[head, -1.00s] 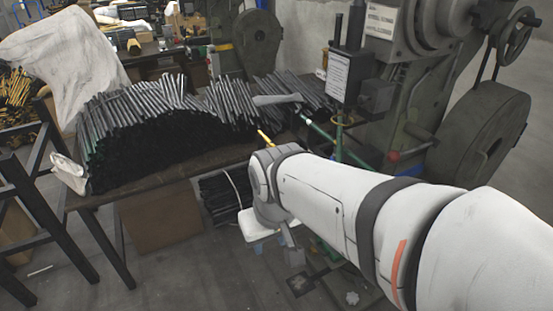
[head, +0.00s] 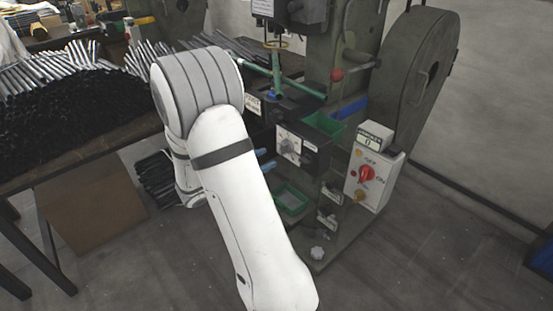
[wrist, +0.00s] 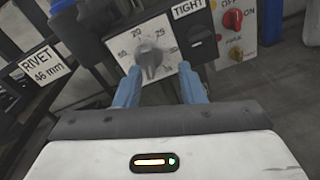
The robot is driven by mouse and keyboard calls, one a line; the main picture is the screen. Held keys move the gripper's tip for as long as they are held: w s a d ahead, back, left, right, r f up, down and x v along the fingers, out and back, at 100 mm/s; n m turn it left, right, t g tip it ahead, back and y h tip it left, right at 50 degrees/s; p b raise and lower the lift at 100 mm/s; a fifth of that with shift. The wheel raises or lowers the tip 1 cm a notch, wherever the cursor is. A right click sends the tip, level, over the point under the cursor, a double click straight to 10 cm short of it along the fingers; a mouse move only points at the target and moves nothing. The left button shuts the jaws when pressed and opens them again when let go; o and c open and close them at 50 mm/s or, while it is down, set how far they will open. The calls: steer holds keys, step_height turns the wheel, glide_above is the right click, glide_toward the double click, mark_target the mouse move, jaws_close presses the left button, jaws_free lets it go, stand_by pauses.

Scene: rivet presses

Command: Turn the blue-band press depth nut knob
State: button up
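The depth nut knob is a grey pointer knob (wrist: 150,60) on a pale dial plate marked 15, 20, 25 and 30, with a TIGHT label above right. In the head view the knob (head: 290,146) is on the front of the dark green press (head: 345,60), which carries a blue band (head: 351,108). My gripper (wrist: 159,72) is open and empty, with its two blue fingers either side of the knob in the wrist picture. In the head view my gripper (head: 266,159) is left of the dial, apparently short of the knob. The gripper body is hidden behind my arm.
A control box with a red switch (head: 366,174) and a counter (head: 375,135) stands right of the dial. A RIVET 46 mm sign (wrist: 42,66) is at left. Green bins (head: 292,200) are below. A table with black rods (head: 60,100) stands at left.

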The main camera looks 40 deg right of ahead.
mark_target(281, 149)
steer(key=shift+n+t+h, duration=0.3)
steer(key=shift+n+t, duration=0.3)
steer(key=shift+n, duration=0.1)
steer(key=d, duration=0.2)
steer(key=w+d+f, duration=0.1)
steer(key=d, duration=0.2)
steer(key=w+d+b, duration=0.1)
steer(key=d, duration=0.2)
steer(key=shift+w+f, duration=0.25)
steer(key=shift+c, duration=0.4)
jaws_close()
